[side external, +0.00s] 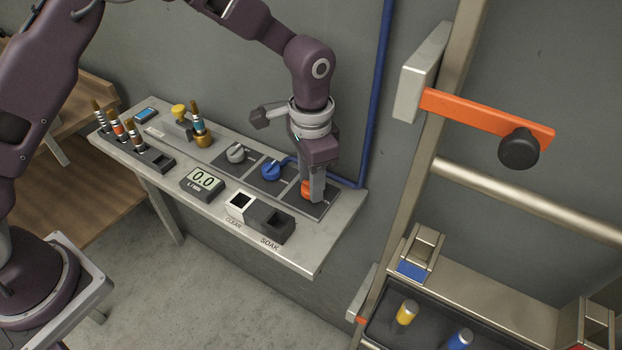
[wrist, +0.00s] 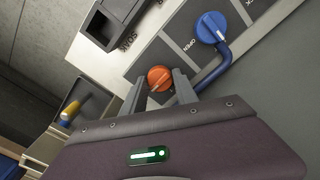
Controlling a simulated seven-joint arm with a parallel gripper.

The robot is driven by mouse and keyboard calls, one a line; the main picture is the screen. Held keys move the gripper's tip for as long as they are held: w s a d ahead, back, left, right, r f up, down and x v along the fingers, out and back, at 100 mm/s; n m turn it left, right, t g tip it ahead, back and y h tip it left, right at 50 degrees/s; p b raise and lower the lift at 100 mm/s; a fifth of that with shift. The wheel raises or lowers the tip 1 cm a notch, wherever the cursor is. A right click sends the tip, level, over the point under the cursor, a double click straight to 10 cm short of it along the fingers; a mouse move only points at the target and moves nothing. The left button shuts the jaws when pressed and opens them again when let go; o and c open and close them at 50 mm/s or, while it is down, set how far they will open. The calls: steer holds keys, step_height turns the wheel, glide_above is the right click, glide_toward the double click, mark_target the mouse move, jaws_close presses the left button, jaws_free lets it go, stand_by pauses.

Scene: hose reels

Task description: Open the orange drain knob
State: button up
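The orange knob (side external: 306,188) is round and sits on a dark square at the right end of the grey shelf (side external: 327,241). It also shows in the wrist view (wrist: 160,78), with a raised ridge across its top. My gripper (wrist: 159,76) is down at this knob, one finger on each side of it. The fingers are close to its sides, but I cannot tell whether they press on it. In the side view, my gripper (side external: 316,192) points downward and one finger partly hides the knob.
A blue knob (side external: 271,170) with a blue pipe is just left of my gripper, then a grey knob (side external: 236,153). Dark SOAK box (side external: 268,226) and white CLEAR box (side external: 240,205) stand in front. An orange bar (side external: 480,112) with a black knob juts out at right.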

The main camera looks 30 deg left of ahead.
steer(key=o, duration=0.4)
steer(key=shift+c, duration=0.2)
step_height(320, 180, up, 6)
steer(key=shift+r, duration=0.55)
